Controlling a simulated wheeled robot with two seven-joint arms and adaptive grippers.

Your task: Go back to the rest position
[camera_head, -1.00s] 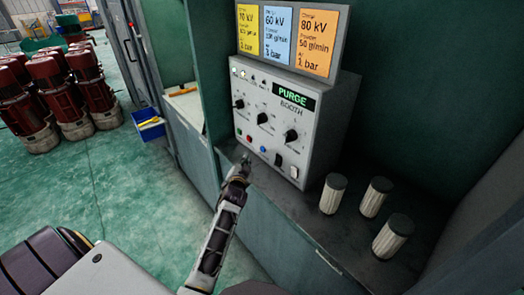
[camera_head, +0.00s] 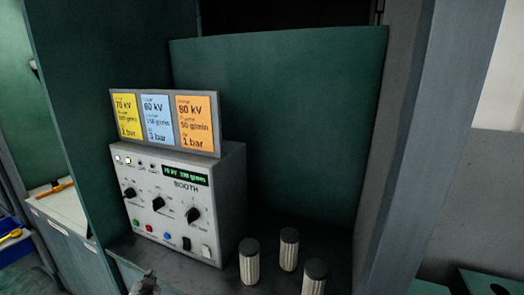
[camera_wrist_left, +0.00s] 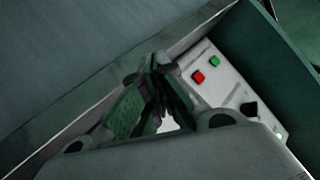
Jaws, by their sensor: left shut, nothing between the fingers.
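My left gripper (camera_head: 145,286) shows only in part at the bottom edge of the head view, below the front of the control box (camera_head: 174,212). In the left wrist view the left gripper's fingers (camera_wrist_left: 153,75) are together, with nothing held. The box face with a red button (camera_wrist_left: 198,77) and a green button (camera_wrist_left: 212,62) lies to the right of the fingers, apart from them. My right gripper is in neither view.
Three ribbed cylinders with dark caps (camera_head: 288,250) stand on the shelf to the right of the box. Three coloured setting cards (camera_head: 157,120) are above it. Green booth walls (camera_head: 280,130) enclose the back. A blue bin (camera_head: 14,245) is at far left.

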